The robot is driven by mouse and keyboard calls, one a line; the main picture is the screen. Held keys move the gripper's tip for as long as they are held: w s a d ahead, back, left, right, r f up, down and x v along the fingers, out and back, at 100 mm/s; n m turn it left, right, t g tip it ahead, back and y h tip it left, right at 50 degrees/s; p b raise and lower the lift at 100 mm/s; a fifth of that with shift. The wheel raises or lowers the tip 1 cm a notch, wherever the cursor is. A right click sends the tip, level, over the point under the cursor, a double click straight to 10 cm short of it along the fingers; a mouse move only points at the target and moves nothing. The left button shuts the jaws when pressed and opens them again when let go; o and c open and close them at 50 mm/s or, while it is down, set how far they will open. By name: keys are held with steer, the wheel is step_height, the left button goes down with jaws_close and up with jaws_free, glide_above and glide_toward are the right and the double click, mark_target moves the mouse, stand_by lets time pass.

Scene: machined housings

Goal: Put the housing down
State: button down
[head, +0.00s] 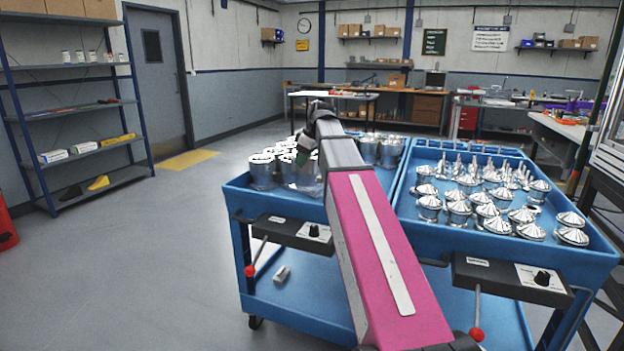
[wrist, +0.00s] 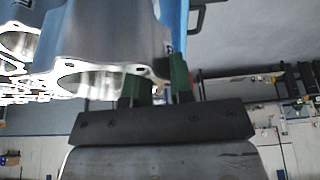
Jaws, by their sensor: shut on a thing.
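My gripper (wrist: 165,85) has green fingers shut on the edge of a silver housing (wrist: 105,45). In the wrist view the housing fills the upper left, with a smooth body and a flange with round bore openings and bolt holes. In the head view my gripper (head: 304,150) is over the left tray of the blue cart (head: 232,196), partly hidden by my arm. Silver housings (head: 262,172) stand at that tray's left side, and more (head: 390,152) show behind my arm. Which of them is held, and whether its base touches the tray, I cannot tell.
The cart's right tray (head: 400,205) holds several shiny cone-topped parts (head: 458,208) and upright slim parts. Control boxes (head: 300,234) with red-knobbed levers are on the front edge. A shelf rack (head: 75,110) stands at the left. The floor left of the cart is clear.

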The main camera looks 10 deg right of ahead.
mark_target(305, 174)
steer(key=shift+f, duration=3.95)
steer(key=c, duration=1)
jaws_free()
steer(key=shift+r, duration=0.1)
steer(key=v, duration=1.2)
